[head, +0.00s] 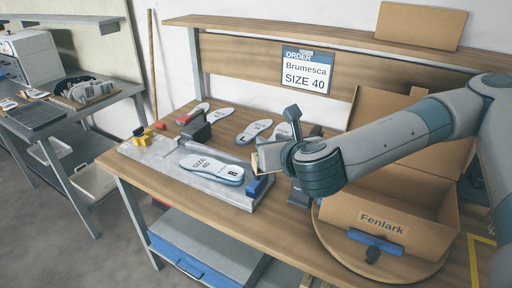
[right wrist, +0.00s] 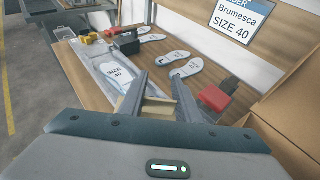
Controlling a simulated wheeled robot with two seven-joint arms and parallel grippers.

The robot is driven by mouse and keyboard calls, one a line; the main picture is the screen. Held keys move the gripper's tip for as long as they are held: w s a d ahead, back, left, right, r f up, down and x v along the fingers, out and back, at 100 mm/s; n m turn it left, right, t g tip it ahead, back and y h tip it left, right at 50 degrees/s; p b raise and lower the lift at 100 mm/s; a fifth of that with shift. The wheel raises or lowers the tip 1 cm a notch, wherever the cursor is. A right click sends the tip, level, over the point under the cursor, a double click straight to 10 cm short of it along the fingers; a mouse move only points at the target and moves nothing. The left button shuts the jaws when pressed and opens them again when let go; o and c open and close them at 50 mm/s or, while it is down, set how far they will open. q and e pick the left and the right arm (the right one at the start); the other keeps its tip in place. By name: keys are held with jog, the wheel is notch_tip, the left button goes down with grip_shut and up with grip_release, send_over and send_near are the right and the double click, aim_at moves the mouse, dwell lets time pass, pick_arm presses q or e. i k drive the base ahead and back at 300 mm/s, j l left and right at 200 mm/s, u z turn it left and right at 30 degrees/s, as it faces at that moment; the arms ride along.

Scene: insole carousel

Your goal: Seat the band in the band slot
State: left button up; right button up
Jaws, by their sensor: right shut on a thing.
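My right gripper (head: 272,156) is above the right end of the grey metal fixture (head: 156,157) on the bench. In the right wrist view its two fingers (right wrist: 158,84) close on a tan strip, which I take to be the band (right wrist: 159,108). The band's pale edge also shows beside the fingers in the head view (head: 257,160). A stack of insoles marked SIZE 40 (head: 211,166) lies on the fixture, left of the gripper. A blue block (head: 258,186) sits at the fixture's right end, below the gripper. I cannot make out the band slot. My left gripper is out of view.
Several loose insoles (head: 254,131) lie at the back of the bench. An open cardboard box marked Fenlark (head: 386,220) stands on a round wooden turntable (head: 342,249) at right. An order sheet (head: 306,71) hangs behind. A red-capped item (right wrist: 214,97) stands right of the fingers.

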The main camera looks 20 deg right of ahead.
aim_at(173, 156)
jog(key=i+j, duration=0.1)
jog(key=j, duration=0.3)
jog(key=i+j+u, duration=0.1)
jog(key=j, duration=0.25)
jog(key=i+j, duration=0.2)
jog(key=j, duration=0.2)
jog(key=i+j+u, duration=0.1)
jog(key=j, duration=0.25)
